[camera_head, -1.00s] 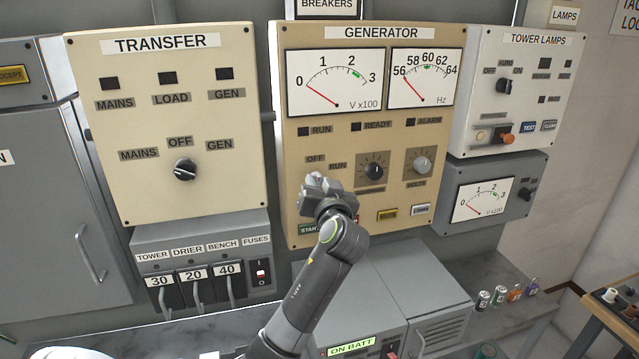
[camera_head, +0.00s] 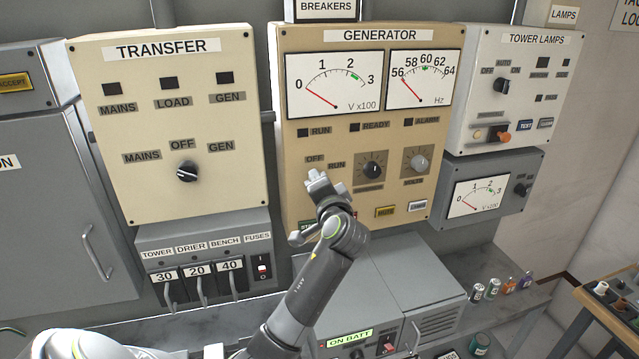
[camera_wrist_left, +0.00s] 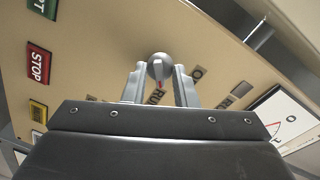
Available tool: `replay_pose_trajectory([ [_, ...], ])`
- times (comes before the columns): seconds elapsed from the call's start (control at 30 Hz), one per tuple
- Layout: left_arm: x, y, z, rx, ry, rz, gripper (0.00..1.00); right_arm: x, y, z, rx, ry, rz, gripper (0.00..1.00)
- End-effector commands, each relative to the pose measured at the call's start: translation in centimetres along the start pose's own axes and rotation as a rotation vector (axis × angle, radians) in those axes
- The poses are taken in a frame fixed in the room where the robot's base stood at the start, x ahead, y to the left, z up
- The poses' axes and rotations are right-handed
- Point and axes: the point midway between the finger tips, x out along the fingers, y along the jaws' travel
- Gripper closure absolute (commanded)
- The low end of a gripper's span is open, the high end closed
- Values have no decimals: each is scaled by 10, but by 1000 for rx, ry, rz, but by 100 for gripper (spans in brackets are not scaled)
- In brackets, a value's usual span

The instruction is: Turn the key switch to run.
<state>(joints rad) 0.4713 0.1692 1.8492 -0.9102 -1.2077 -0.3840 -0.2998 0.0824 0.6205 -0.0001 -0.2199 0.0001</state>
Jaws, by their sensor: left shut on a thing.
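The generator panel (camera_head: 390,215) is beige, with OFF (camera_head: 315,159) and RUN (camera_head: 337,165) labels at its lower left. In the head view my left gripper (camera_head: 318,182) is against the panel just below these labels and hides the key switch. Which position the switch points to is unclear. My right gripper is not in view.
The STOP button (camera_wrist_left: 39,65) and a yellow button (camera_wrist_left: 38,112) sit beside the gripper. A grey cabinet (camera_head: 400,275) stands below.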

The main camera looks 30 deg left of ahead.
Motion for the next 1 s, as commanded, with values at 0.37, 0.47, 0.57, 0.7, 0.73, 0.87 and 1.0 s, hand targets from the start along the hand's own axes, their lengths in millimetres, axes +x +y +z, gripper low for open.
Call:
replay_pose_trajectory([
  [0.37, 0, 0, 0, 136, -9, 1, 97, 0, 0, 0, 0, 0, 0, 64],
  [0.47, 0, -1, 0, 147, -10, 1, 97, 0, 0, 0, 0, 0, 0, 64],
  [0.57, 0, -1, 0, 152, -10, 1, 97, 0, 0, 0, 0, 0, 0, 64],
  [0.7, 0, -1, 0, 153, -10, 0, 97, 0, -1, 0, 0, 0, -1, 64],
  [0.73, 0, -1, 0, 153, -10, 0, 97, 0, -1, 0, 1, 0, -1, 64],
  [0.87, 0, -1, 0, 153, -10, 0, 97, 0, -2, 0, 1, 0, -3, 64],
  [1.0, 0, -1, 0, 152, -10, 0, 56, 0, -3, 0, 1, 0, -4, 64],
])
